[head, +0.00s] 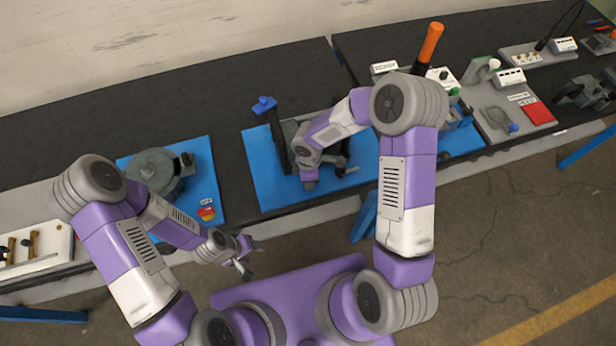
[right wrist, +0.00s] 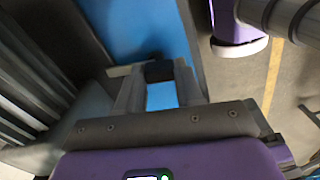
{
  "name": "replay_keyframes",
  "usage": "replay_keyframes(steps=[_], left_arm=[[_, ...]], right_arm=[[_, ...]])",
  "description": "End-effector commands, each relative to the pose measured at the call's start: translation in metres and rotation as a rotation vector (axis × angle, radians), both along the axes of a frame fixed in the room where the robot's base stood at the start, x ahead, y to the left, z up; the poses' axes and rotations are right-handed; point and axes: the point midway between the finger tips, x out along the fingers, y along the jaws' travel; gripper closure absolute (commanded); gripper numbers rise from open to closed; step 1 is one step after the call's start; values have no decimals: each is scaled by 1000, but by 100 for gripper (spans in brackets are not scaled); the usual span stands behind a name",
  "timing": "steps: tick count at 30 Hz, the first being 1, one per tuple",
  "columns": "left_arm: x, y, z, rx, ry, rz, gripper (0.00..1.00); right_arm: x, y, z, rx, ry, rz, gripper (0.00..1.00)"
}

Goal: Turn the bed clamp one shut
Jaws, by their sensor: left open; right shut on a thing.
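A dark grey bench fixture (head: 283,132) stands on a blue mat in the middle of the bench, with a blue knob (head: 264,104) at its back left. My right arm covers much of it, and I cannot tell the bed clamps apart in the head view. My right gripper (right wrist: 160,82) is over the fixture; in the right wrist view its two fingers are closed on a small black piece (right wrist: 158,70), apparently the clamp's handle. My left gripper (head: 243,262) is open and empty, in front of the bench and apart from everything.
A round grey device (head: 155,170) stands on the left blue mat (head: 205,165). To the right are an orange-handled tool (head: 431,42), a red pad (head: 537,113) and several boxes. The blue mat (head: 262,185) has bare room at front left.

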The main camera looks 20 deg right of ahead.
Motion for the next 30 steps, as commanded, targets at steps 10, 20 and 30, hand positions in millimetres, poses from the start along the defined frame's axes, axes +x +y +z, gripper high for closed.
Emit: replay_keyframes(steps=[10,20,30], left_arm=[[0,0,2,0,0,0,42],[0,0,3,0,0,0,42],[0,0,3,0,0,0,42]], right_arm=[[1,-1,1,1,-2,169,94],[1,-1,1,1,-3,212,94],[1,-1,1,1,-3,213,58]])
